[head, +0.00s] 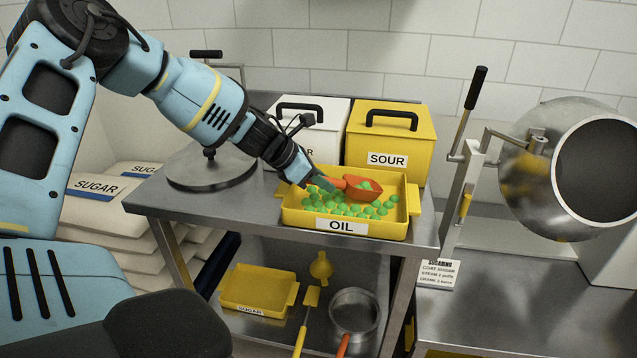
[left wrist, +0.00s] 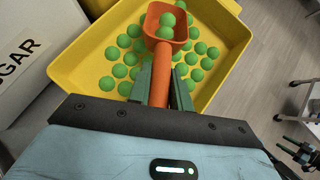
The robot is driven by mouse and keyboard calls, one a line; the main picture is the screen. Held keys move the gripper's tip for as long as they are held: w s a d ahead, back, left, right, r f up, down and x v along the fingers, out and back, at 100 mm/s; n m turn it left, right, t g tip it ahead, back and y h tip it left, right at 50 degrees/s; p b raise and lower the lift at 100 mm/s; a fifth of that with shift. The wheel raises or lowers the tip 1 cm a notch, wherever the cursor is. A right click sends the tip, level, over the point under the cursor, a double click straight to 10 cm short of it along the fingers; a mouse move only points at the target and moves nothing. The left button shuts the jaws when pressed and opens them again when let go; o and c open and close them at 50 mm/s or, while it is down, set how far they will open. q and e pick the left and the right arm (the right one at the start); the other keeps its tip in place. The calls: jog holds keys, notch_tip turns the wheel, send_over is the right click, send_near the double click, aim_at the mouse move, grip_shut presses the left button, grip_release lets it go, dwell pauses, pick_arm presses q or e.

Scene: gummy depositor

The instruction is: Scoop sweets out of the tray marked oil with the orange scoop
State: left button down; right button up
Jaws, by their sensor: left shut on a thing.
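The yellow tray (head: 395,231) marked OIL stands on the steel table and holds many green sweets (head: 340,206). It also fills much of the left wrist view (left wrist: 82,68). My left gripper (head: 322,184) is shut on the handle of the orange scoop (head: 358,188), over the tray. In the left wrist view my left gripper (left wrist: 160,90) grips the orange handle between its green fingers. The scoop's bowl (left wrist: 182,40) points away from the gripper and has a few green sweets in it. Whether the bowl touches the sweets below is hard to tell.
A yellow SOUR box (head: 390,140) and a white box (head: 318,150) stand right behind the tray. A round steel plate (head: 212,170) lies to the left. A metal drum (head: 540,150) stands at the right. The lower shelf holds a yellow SUGAR tray (head: 258,290) and a pot (head: 354,312).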

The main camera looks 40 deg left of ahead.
pick_arm(q)
jog(key=shift+w+d, duration=0.1)
jog(key=shift+w, duration=0.05)
pick_arm(e)
jog(key=shift+f, duration=0.15)
jog(key=shift+w, duration=0.35)
